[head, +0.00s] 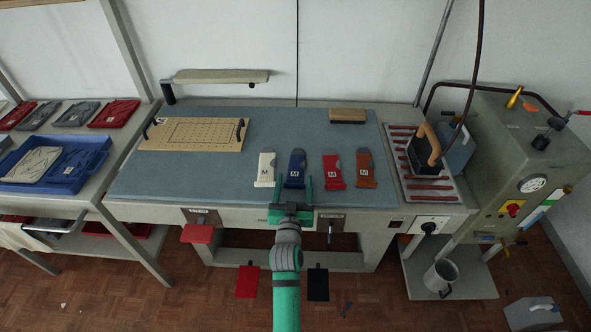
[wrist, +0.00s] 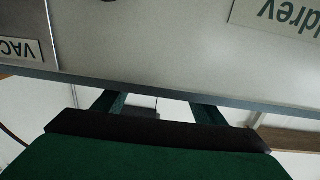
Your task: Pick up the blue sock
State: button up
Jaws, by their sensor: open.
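The blue sock (head: 296,167), with a grey patch and a white M label, lies flat on the blue-grey table top (head: 200,175) near its front edge. It is between a cream sock (head: 266,167) on its left and a red sock (head: 333,169) on its right. An orange-brown sock (head: 366,167) lies further right. In the head view my gripper (head: 294,184) is open, its green fingers apart and appearing just in front of the blue sock's near end. The wrist view shows both fingers (wrist: 157,105) against the table's front; the sock is not visible there.
A perforated wooden board (head: 195,134) and a wooden-topped block (head: 347,116) lie further back on the table. An iron (head: 424,148) stands on the right-hand rest beside a steam machine (head: 530,155). A blue tray (head: 85,160) is on the left shelf. The table centre is clear.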

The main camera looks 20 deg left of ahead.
jog(key=shift+d, duration=0.15)
jog(key=c, duration=0.8)
jog(key=shift+r, duration=0.1)
